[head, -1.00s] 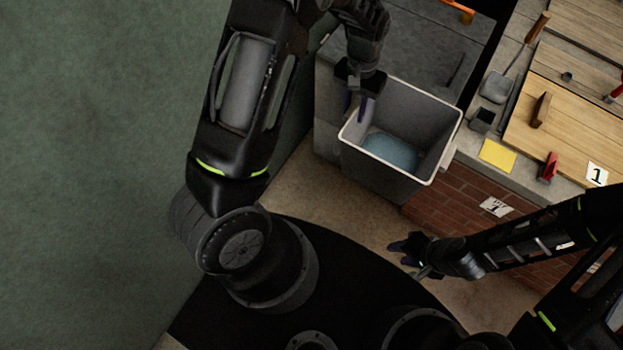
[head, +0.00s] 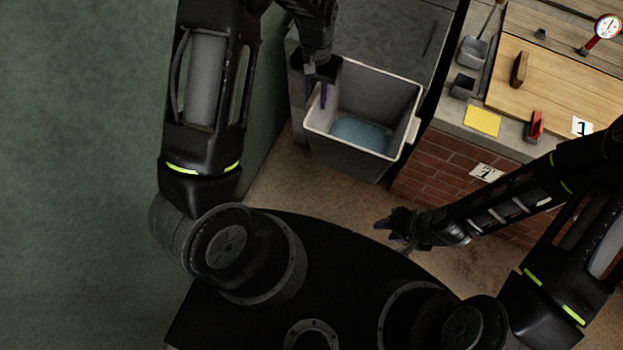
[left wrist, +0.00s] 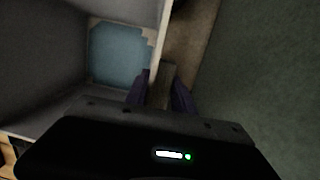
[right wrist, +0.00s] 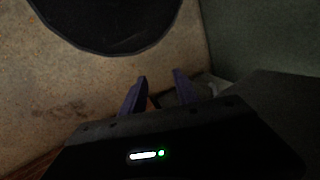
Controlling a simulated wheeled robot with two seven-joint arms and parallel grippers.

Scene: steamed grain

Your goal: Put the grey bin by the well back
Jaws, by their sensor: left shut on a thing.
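The grey bin (head: 346,158) has a pale rim and a flat blue patch (head: 358,134) on its inside floor. In the head view it stands upright in front of a dark grey block. My left gripper (head: 318,97) is shut on the bin's left rim, one finger inside. The left wrist view shows its fingers (left wrist: 162,88) on either side of the bin wall (left wrist: 160,40). I cannot tell whether the bin's base touches the floor. My right gripper (head: 386,232) hangs low, apart from the bin. In the right wrist view its fingers (right wrist: 160,78) are apart and empty.
A brick counter (head: 440,160) stands right of the bin, with a yellow card (head: 482,121), a red-handled tool (head: 535,126) and wooden boards on top. The dark grey block (head: 395,40) is behind the bin. A green wall (head: 80,170) fills the left. Brown floor (head: 300,185) shows in front.

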